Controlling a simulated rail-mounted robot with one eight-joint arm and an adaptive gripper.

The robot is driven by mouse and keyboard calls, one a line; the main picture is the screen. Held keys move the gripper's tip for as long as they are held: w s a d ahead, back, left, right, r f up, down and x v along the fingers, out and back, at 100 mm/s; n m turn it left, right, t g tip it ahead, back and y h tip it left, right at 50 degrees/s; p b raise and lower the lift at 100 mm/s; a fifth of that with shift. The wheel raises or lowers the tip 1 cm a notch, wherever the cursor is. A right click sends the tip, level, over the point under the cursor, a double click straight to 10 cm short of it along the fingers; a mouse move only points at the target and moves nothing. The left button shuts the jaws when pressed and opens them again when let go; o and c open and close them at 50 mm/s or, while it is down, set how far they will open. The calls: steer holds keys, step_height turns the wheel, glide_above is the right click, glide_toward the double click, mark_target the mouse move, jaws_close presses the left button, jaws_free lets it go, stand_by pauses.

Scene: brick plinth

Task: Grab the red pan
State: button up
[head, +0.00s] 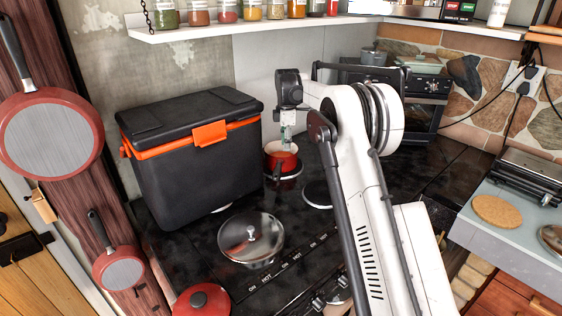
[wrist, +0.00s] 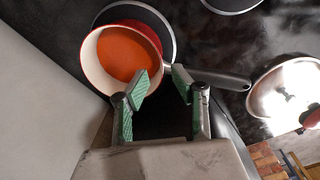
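A small red pan (head: 281,157) sits on a hob plate beside the black cooler box in the head view. In the wrist view the red pan (wrist: 125,55) shows a cream inner wall, an orange inside and a dark handle pointing right. My gripper (head: 287,138) is above the pan in the head view, pointing down. In the wrist view my gripper (wrist: 163,80) is open, its green-padded fingertips near the pan's rim and the handle's root. Nothing is held between the fingers. I cannot tell whether the right fingertip touches the handle.
The black cooler box (head: 190,150) stands close left of the pan. A steel lidded pot (head: 251,237) sits nearer on the black hob. Two other red pans hang at left, a large one (head: 48,135) and a smaller one (head: 119,268). A shelf (head: 240,27) with jars runs above.

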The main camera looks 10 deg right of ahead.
mark_target(285, 171)
steer(key=f, duration=0.9)
steer(key=shift+w+f+p, duration=0.2)
steer(key=shift+f+p, duration=0.2)
jaws_close()
